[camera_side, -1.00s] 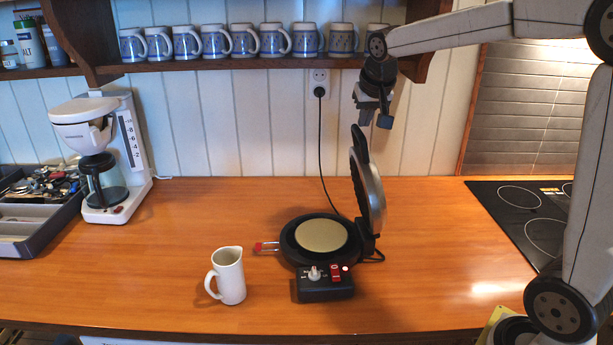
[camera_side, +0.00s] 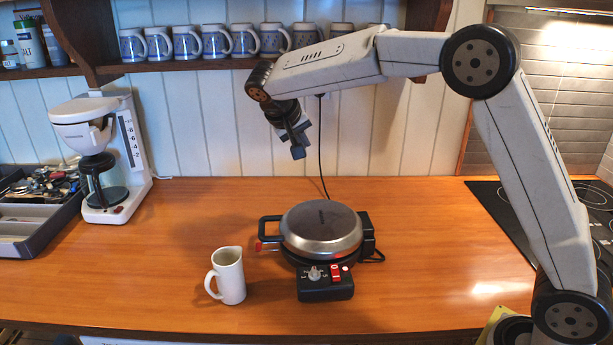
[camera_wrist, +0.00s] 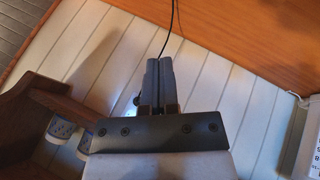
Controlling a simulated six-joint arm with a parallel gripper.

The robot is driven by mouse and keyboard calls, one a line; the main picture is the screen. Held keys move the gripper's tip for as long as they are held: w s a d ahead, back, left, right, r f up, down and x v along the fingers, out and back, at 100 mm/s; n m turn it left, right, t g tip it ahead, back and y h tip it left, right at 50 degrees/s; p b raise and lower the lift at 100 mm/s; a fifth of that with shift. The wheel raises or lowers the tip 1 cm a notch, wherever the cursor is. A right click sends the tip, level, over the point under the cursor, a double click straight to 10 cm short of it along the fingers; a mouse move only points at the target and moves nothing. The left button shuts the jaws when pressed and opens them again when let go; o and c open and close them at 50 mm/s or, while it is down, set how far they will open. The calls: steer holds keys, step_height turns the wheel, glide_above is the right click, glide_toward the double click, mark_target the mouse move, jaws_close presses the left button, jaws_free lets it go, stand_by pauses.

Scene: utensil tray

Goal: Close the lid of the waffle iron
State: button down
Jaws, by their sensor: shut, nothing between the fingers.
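The waffle iron (camera_side: 322,250) stands on the wooden counter with its round silver lid (camera_side: 321,228) lying down over the base. The black lid handle (camera_side: 268,230) points left, just above the red-tipped part on the base. The control box with a knob and red switch faces the front. My gripper (camera_side: 298,150) is in the air above and slightly left of the lid, apart from it. In the wrist view its two fingers (camera_wrist: 159,72) are together with nothing between them. The waffle iron is not in the wrist view.
A white jug (camera_side: 228,276) stands left of the waffle iron. A coffee maker (camera_side: 100,155) and a utensil tray (camera_side: 40,240) are farther left. A shelf with several mugs (camera_side: 187,42) hangs behind. A black hob (camera_side: 600,205) is at right.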

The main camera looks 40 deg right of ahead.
steer(key=w+a+f, duration=0.3)
steer(key=a+f, duration=0.1)
steer(key=f, duration=0.4)
steer(key=w+a+f+h, duration=0.1)
steer(key=w+a+f, duration=0.3)
steer(key=f, duration=0.4)
steer(key=shift+w+a+g, duration=0.15)
steer(key=shift+a+g, duration=0.2)
steer(key=shift+g, duration=0.05)
steer(key=v, duration=0.7)
steer(key=shift+a+r, duration=0.2)
steer(key=shift+a, duration=0.15)
